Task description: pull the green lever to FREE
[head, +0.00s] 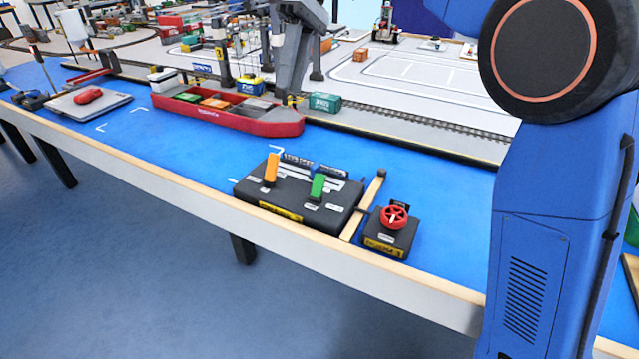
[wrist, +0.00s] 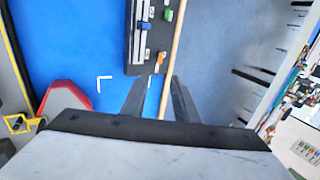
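The green lever (head: 318,187) stands up from the right part of a dark control box (head: 290,208) on the blue table. An orange lever (head: 271,168) stands on the same box to its left. The small labels by the levers are too small to read. In the wrist view the green lever (wrist: 167,14) shows near the top edge, with the orange lever (wrist: 161,57) below it. My gripper (wrist: 155,98) is open and empty, its two fingers apart over the table, away from the green lever. My gripper does not show in the head view.
A red barge (head: 230,112) and crane legs stand behind. The blue table (head: 180,150) is clear left of the box.

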